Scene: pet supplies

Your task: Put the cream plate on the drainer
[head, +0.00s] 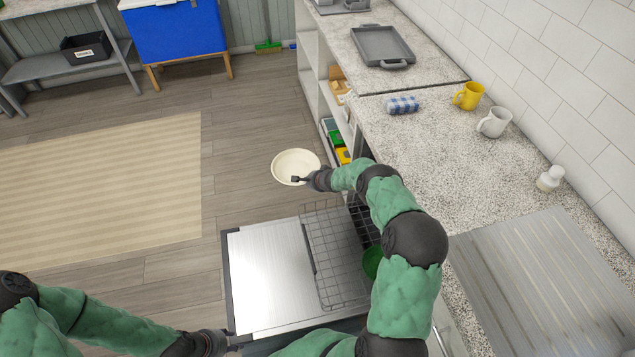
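The cream plate (293,161) is a round, shallow dish, seen over the floor left of the counter. My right gripper (301,180) is at its near right rim, with a finger over the rim; it appears closed on it. My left gripper (232,341) is low in the view, beside the near left corner of the open dishwasher door. Its fingers are too small and dark to read. A ridged metal drainer (545,290) lies on the counter at the lower right, with nothing on it.
The dishwasher door (262,280) is down, with a wire rack (325,240) out above it and a green dish (371,263) partly behind my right arm.

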